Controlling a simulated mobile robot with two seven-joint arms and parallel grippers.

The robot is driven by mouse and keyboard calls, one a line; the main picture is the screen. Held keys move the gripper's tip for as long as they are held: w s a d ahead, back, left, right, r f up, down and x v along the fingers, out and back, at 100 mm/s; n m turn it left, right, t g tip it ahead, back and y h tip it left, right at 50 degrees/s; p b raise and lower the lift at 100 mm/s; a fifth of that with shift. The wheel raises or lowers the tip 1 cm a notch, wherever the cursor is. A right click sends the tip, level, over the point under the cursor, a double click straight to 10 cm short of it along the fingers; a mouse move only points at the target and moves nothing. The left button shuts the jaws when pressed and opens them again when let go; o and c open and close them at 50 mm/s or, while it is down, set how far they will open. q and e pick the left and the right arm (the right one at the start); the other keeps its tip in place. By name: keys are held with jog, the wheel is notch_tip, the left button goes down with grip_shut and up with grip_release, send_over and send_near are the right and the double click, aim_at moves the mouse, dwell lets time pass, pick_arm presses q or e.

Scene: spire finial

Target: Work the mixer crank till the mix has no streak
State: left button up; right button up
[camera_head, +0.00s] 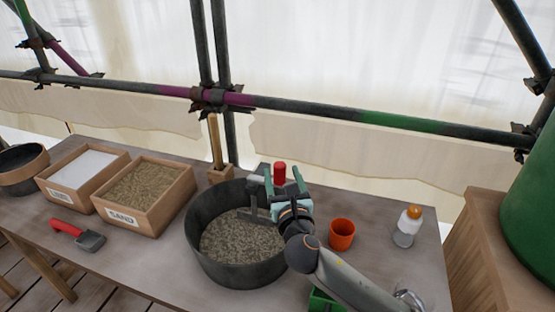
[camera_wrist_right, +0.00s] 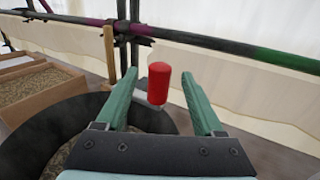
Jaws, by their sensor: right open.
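A dark round mixer tub (camera_head: 205,262) stands on the table and holds a grainy grey-brown mix (camera_head: 240,237). The mix looks speckled; I cannot make out a clear streak. The crank has a red handle (camera_head: 279,173), upright at the tub's far right side; it also shows in the right wrist view (camera_wrist_right: 159,84). My right gripper (camera_head: 281,184) is open, with its green fingers (camera_wrist_right: 160,98) on either side of the red handle in the picture. I cannot tell whether they touch it; gaps show in the wrist view. My left gripper is not in view.
A sand box (camera_head: 122,217), a box of white powder (camera_head: 62,186) and a dark bowl (camera_head: 22,178) stand at the left. A red-handled scoop (camera_head: 78,236) lies in front. An orange cup (camera_head: 342,235) and a bottle (camera_head: 407,228) stand right. Scaffold poles (camera_head: 310,109) cross behind.

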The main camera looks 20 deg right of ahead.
jog(key=w, duration=0.6)
jog(key=shift+w+d, duration=0.35)
jog(key=shift+d, duration=0.1)
grip_shut()
dwell(1.0)
